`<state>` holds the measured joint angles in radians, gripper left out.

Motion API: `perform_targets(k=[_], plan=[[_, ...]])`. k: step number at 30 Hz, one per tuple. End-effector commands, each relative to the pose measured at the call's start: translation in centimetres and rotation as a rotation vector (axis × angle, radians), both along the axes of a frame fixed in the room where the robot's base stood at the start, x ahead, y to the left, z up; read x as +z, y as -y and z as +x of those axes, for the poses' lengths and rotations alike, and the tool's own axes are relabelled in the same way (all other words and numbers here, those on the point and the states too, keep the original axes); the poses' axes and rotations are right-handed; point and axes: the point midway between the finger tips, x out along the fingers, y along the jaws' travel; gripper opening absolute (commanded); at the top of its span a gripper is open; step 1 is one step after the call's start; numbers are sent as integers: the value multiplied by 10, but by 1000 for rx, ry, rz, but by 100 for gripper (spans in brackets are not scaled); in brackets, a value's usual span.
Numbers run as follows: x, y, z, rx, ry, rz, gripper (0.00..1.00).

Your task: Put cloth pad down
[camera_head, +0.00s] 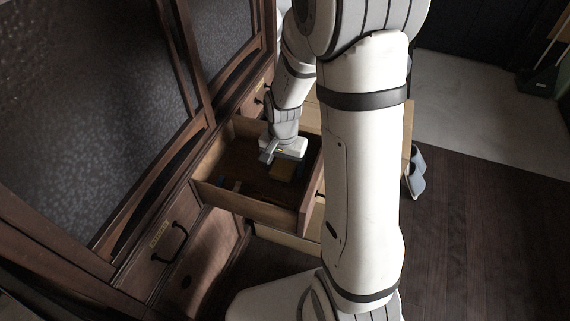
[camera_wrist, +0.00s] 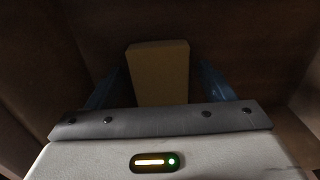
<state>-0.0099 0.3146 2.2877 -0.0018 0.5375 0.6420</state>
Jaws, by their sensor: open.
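The cloth pad, a tan rectangular block, lies on the floor of an open wooden drawer (camera_head: 212,196). In the wrist view the pad (camera_wrist: 158,72) lies between my two blue fingers, with a dark gap on each side near the tips. In the head view the pad (camera_head: 282,172) shows as a small tan patch just below my gripper (camera_head: 276,156). My gripper is open and reaches down inside the drawer. The near end of the pad is hidden by the gripper body in the wrist view.
The drawer walls (camera_wrist: 292,65) stand close around the gripper. A small blue thing (camera_head: 237,185) lies in the drawer's left part. A closed drawer with a dark handle (camera_head: 172,243) is at the lower left. Open wooden floor (camera_head: 470,210) lies to the right.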

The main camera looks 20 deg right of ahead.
Motion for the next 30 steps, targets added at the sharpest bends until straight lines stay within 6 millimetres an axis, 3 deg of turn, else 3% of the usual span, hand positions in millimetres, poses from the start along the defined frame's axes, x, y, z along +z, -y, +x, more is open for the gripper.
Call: perform_targets(k=[5, 15, 23, 26, 30], plan=[[20, 0, 1, 0, 5, 0, 75], [93, -1, 1, 1, 4, 0, 75], [121, -1, -1, 3, 1, 0, 75], [131, -1, -8, 37, 10, 0, 75], [156, -1, -38, 176, 39, -4, 75]])
